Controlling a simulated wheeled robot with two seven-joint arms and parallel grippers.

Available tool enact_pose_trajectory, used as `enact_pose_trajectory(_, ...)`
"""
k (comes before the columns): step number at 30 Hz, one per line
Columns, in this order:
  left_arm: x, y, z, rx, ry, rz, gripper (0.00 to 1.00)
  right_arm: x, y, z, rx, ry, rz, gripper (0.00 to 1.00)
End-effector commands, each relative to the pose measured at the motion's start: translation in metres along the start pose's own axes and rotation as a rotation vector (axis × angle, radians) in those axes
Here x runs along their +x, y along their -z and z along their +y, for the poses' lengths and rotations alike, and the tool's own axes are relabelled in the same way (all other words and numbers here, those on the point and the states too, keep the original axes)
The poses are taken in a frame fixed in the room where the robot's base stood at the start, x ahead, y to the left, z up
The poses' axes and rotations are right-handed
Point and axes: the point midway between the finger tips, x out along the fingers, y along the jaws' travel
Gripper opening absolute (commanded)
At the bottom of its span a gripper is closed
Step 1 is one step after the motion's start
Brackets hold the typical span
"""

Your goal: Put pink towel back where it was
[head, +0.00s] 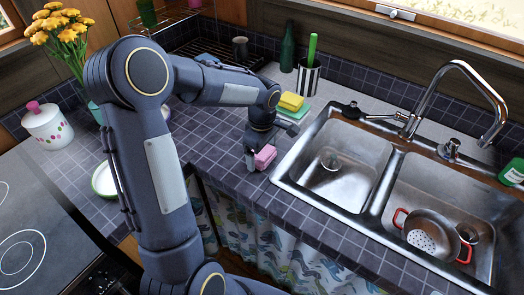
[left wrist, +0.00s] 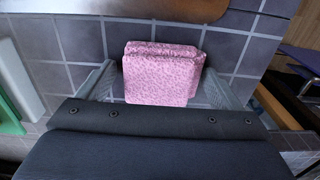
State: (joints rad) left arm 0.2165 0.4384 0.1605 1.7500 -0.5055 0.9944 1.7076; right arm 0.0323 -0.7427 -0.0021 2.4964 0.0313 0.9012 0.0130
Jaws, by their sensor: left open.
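The pink towel (head: 265,157) is a small folded block on the tiled counter, just left of the sink's left basin. In the left wrist view the towel (left wrist: 162,72) lies between the two clear fingers of my left gripper (left wrist: 160,88), with a visible gap on the left side. My left gripper (head: 258,160) is open at the towel, pointing down at the counter. Its fingers partly hide the towel in the head view. My right gripper is in neither view.
A double steel sink (head: 362,118) stands to the right, with a red-handled colander (head: 424,238) in its right basin. A yellow sponge (head: 291,101), a striped cup (head: 308,78) and a green bottle (head: 287,48) stand behind.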

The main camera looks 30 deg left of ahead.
Motion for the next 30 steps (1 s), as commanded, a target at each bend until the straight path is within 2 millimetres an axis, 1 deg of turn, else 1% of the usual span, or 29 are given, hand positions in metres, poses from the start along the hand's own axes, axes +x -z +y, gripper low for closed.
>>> enact_pose_trajectory(2, -0.005, 0.0, 0.0, -0.001, 0.0, 0.0, 0.87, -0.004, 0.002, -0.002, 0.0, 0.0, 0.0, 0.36)
enact_pose_trajectory(5, -0.014, 0.001, 0.001, -0.001, -0.005, 0.002, 0.87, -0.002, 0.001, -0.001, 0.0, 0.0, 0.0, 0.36)
enact_pose_trajectory(8, -0.033, 0.0, 0.001, -0.001, -0.007, 0.001, 0.87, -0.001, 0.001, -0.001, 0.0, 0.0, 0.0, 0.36)
enact_pose_trajectory(15, -0.086, 0.0, 0.001, -0.001, -0.006, 0.001, 0.87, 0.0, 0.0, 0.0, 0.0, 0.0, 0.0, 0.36)
enact_pose_trajectory(18, -0.103, 0.0, 0.001, -0.001, -0.004, 0.001, 0.87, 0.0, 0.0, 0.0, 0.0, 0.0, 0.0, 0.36)
enact_pose_trajectory(21, -0.115, 0.0, 0.001, -0.001, -0.002, 0.001, 0.87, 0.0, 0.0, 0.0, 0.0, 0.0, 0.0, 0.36)
enact_pose_trajectory(23, -0.119, 0.0, 0.0, 0.001, -0.002, 0.0, 0.87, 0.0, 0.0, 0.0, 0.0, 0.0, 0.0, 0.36)
enact_pose_trajectory(26, -0.128, -0.001, -0.008, 0.042, -0.017, -0.007, 0.87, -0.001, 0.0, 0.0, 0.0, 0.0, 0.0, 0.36)
enact_pose_trajectory(29, -0.139, -0.007, -0.033, 0.178, -0.068, -0.028, 0.87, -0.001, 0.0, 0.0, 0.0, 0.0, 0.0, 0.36)
enact_pose_trajectory(30, -0.144, -0.01, -0.049, 0.26, -0.1, -0.038, 0.87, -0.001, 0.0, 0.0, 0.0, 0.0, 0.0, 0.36)
